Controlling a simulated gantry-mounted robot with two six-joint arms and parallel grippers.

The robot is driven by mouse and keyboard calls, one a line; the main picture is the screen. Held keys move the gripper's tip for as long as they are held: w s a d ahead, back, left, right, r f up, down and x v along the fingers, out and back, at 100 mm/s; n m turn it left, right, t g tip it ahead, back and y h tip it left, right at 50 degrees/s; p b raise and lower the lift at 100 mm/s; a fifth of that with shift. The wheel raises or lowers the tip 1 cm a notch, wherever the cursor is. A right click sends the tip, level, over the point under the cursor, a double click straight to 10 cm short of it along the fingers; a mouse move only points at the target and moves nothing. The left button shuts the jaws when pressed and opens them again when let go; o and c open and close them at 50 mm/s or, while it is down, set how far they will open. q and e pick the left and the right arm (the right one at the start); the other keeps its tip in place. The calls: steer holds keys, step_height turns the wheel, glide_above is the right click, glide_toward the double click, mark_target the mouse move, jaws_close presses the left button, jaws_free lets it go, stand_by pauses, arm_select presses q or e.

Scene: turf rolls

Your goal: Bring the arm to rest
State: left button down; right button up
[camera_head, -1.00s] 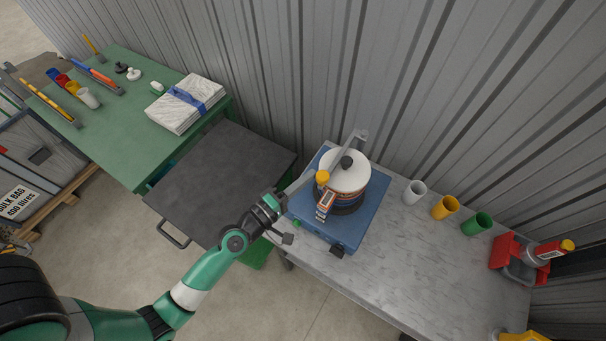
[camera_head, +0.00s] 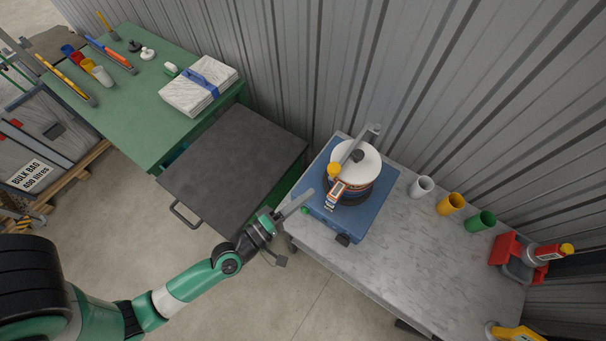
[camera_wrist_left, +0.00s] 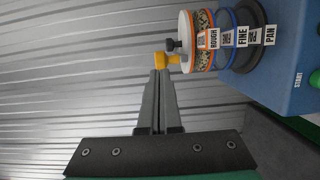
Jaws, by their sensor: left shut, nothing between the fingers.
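My left arm comes in from the lower left in the head view. Its gripper (camera_head: 304,197) is shut and empty, near the left edge of the marble-topped bench and just left of the blue machine (camera_head: 362,222). The left wrist view shows the fingers (camera_wrist_left: 158,76) together, pointing toward a yellow knob (camera_wrist_left: 161,60) on the stacked sieve set. That sieve set (camera_head: 354,170), with a white top and labelled rings, stands on the blue machine. The rings read ROUGH, FINE and PAN in the wrist view. My right gripper is not in view.
White (camera_head: 421,187), yellow (camera_head: 450,204) and green (camera_head: 481,222) cups stand along the bench's back, with a red holder (camera_head: 509,256) further right. Left are a dark cart top (camera_head: 235,165) and a green table (camera_head: 130,120) with tools. A corrugated wall (camera_head: 420,80) closes the back.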

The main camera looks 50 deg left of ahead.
arm_select(q)
steer(key=shift+s+d, duration=0.35)
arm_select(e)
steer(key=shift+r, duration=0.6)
